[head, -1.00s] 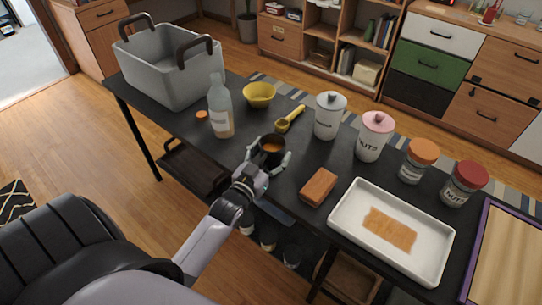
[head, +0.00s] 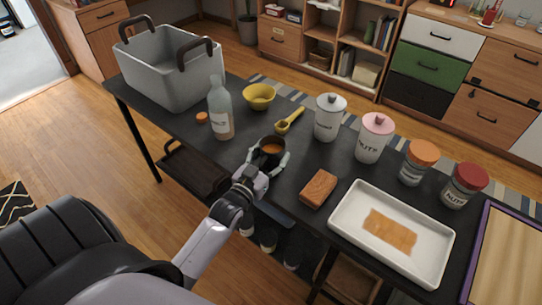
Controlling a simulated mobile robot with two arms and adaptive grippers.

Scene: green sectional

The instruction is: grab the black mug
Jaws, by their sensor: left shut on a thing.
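The black mug (head: 270,145) stands on the dark table, with brown contents showing inside its rim. My left gripper (head: 268,160) reaches in from the front edge of the table. Its two fingers lie on either side of the mug and are shut on it. The mug looks upright. Its lower front is partly hidden by the gripper. My right gripper is not in view.
A glass bottle (head: 220,112) and a yellow bowl (head: 259,97) stand left of and behind the mug. A yellow scoop (head: 290,121) lies behind it. A brown block (head: 318,188), a white tray (head: 345,225) and several jars stand to the right.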

